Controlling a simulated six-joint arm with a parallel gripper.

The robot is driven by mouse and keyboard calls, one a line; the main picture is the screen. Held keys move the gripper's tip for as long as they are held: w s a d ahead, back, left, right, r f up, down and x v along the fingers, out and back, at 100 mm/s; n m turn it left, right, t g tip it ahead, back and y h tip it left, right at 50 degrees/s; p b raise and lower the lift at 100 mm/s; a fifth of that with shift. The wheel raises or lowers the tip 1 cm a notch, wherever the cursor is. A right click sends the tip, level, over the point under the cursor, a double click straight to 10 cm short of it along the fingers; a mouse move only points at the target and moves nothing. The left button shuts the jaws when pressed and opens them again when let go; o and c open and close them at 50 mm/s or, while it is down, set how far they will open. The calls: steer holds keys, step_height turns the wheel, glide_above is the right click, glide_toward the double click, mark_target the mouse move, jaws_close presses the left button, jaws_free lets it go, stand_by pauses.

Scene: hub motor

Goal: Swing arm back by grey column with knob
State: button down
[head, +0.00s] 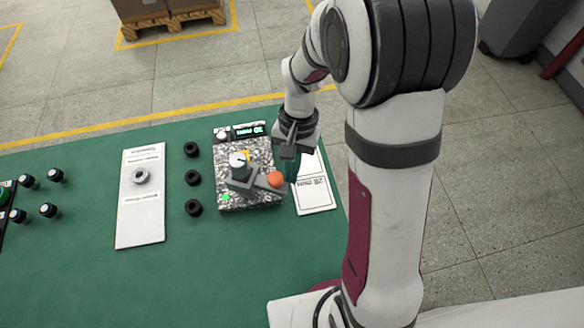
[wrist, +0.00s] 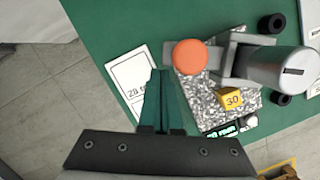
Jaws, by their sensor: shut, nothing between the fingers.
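The swing arm (head: 254,183) is a grey bar running from the grey column (head: 238,160) to an orange knob (head: 275,179). All sit on a speckled granite-look plate (head: 262,152). In the wrist view the column (wrist: 280,70) lies at right, the bar (wrist: 236,52) reaches left, and the knob (wrist: 189,56) is at its left end. My gripper (head: 290,178) is shut and empty, just right of the knob in the head view. In the wrist view the teal fingers (wrist: 162,74) are together, left of and below the knob, with a visible gap.
A lit display (head: 250,130) sits at the plate's far edge, and a yellow block marked 30 (wrist: 231,99) is on the plate. A white card (head: 316,188) lies right of it. Several black rings (head: 193,178) and a white panel (head: 140,215) lie left on the green table (head: 85,255).

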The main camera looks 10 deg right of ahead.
steer(key=shift+s+m, duration=0.3)
steer(key=shift+s+a, duration=0.1)
steer(key=shift+s, duration=0.05)
steer(key=shift+s+a+m+t+y, duration=0.15)
steer(key=shift+s+a+m, duration=0.2)
steer(key=shift+s+m, duration=0.4)
steer(key=shift+s+a+m+t+y, duration=0.1)
steer(key=shift+s+a+m+y, duration=0.1)
steer(key=shift+s+a+m, duration=0.35)
steer(key=shift+s+a+m+t+y, duration=0.15)
steer(key=shift+s+a+m, duration=0.05)
steer(key=shift+s+m, duration=0.65)
